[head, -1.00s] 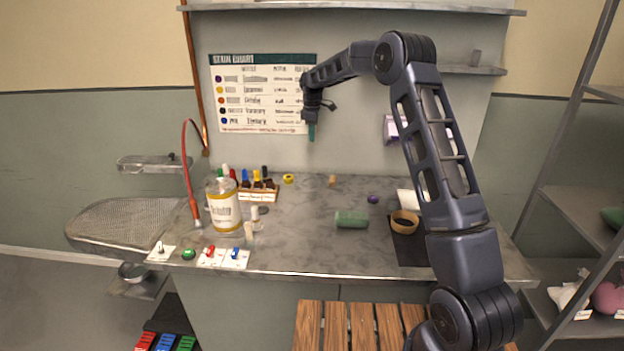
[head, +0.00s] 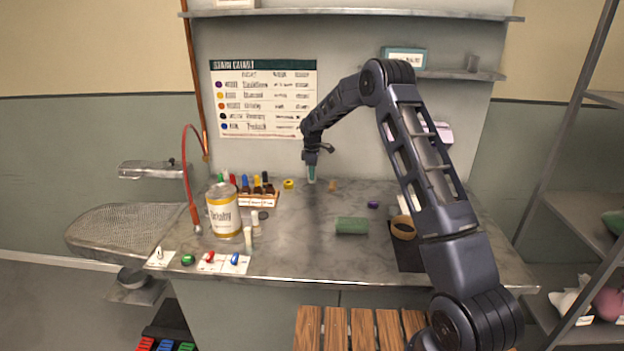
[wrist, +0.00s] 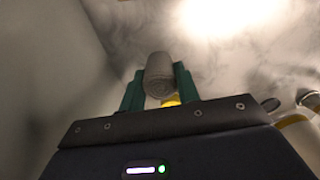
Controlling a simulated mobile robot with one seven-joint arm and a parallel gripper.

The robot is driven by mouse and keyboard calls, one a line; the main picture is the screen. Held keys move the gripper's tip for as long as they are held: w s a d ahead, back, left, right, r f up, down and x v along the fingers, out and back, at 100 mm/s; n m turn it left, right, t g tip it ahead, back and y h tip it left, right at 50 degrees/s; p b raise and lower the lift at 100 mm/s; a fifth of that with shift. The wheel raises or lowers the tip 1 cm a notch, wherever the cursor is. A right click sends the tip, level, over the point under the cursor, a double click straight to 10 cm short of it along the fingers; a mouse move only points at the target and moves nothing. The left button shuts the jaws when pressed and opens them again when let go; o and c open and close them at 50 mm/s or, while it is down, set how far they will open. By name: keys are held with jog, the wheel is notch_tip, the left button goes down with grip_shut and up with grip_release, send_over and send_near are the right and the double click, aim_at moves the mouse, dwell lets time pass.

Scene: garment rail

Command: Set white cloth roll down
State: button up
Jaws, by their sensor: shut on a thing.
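My gripper (head: 312,178) has green fingers and points down at the back of the grey marbled counter (head: 300,250). In the wrist view my gripper (wrist: 160,85) is shut on a cloth roll (wrist: 160,75), which looks pale grey in this light with a spiral end. The roll is between the two green fingers, its far end toward the counter. In the head view the roll is too small or hidden to make out. I cannot tell whether it touches the counter.
A yellow tape ring (head: 288,184) and a small tan cork-like piece (head: 332,186) are close to my gripper. A green roll (head: 352,225) lies in front. A labelled jar (head: 222,212) and a bottle rack (head: 258,199) stand left. The counter's middle is clear.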

jog(key=shift+f, duration=1.4)
jog(key=shift+f, duration=0.15)
jog(key=o, duration=0.9)
jog(key=shift+o, duration=0.2)
